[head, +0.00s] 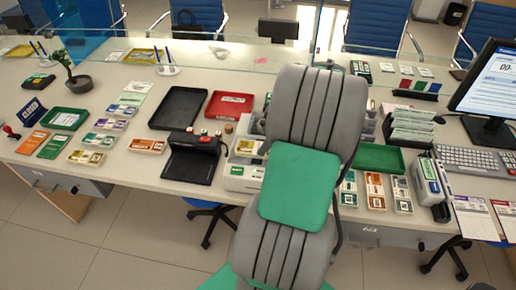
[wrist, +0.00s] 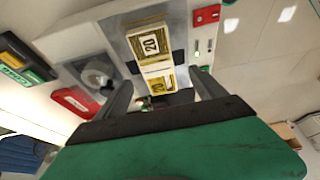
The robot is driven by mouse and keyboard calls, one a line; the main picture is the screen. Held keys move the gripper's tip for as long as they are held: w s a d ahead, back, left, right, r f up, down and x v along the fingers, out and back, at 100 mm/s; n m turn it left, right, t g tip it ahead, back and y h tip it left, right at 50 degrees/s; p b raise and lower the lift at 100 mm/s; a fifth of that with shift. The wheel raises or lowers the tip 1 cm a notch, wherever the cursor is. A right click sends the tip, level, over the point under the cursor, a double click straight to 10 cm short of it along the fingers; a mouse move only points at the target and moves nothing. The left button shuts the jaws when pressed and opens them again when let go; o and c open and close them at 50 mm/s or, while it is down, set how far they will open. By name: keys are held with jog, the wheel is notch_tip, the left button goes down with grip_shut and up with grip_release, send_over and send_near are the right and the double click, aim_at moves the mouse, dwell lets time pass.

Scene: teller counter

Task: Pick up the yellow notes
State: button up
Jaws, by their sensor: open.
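The yellow notes (wrist: 152,47), a bundle marked 20, sit in the dark slot of a grey machine in the wrist view. A further yellow face marked 20 shows just below, toward my gripper. My gripper (wrist: 162,92) is open, with one dark finger on each side of the line of the notes. The notes lie beyond and between the fingertips, and I cannot tell how far away. In the head view my grey arm with its green panel hides the gripper and most of the machine (head: 240,172); a bit of yellow shows at its left edge.
A black tray (head: 179,108) and a red tray (head: 229,105) lie left of my arm. A black device (head: 190,165) stands near the front edge. Note bundles, a green tray (head: 380,157) and a monitor (head: 490,85) are to the right. Floor is clear in front.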

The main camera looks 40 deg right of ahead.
aim_at(258, 148)
jog(key=p+x, duration=0.1)
jog(key=x, duration=0.4)
jog(key=shift+w+d, duration=0.1)
jog(key=shift+d, duration=0.05)
jog(key=shift+c, duration=0.4)
jog(key=c, duration=1.6)
jog(key=shift+r, duration=0.1)
